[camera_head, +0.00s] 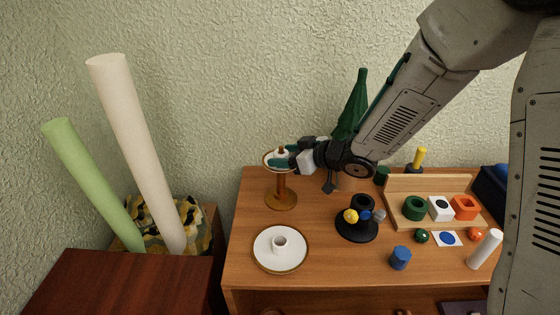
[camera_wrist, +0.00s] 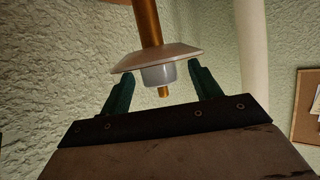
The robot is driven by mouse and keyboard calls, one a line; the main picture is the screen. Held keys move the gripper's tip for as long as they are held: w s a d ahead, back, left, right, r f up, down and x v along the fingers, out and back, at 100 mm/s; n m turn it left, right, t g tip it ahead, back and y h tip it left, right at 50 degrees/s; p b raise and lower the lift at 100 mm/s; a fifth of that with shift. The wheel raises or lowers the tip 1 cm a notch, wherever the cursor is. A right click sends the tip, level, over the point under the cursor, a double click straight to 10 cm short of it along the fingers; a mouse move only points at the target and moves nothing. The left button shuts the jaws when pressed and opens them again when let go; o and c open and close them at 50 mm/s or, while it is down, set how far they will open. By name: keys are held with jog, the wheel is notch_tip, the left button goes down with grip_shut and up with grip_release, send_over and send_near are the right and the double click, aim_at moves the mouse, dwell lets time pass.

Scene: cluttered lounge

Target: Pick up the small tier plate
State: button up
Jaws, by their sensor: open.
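The small tier plate (camera_head: 267,153) is white with a brown rim and a raised central collar. It sits high on the wooden post (camera_head: 282,186) of a stand with a round base (camera_head: 280,202). My gripper (camera_head: 284,160) reaches in from the right at plate height and hides part of it. In the wrist view, which looks inverted, the small plate (camera_wrist: 178,54) and its grey-white collar (camera_wrist: 158,76) show with the post's tip past the collar. The two green fingers of my gripper (camera_wrist: 162,82) are apart, one on each side of the collar. Contact cannot be told.
A larger white plate (camera_head: 265,252) lies on the wooden cabinet (camera_head: 330,275) in front of the stand. Right of it are a black holder (camera_head: 357,232), a blue cylinder (camera_head: 400,258) and a wooden tray (camera_head: 430,184) with coloured blocks. A green bottle-like object (camera_head: 353,105) stands behind my arm.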

jog(key=shift+a, duration=0.1)
jog(key=c, duration=1.1)
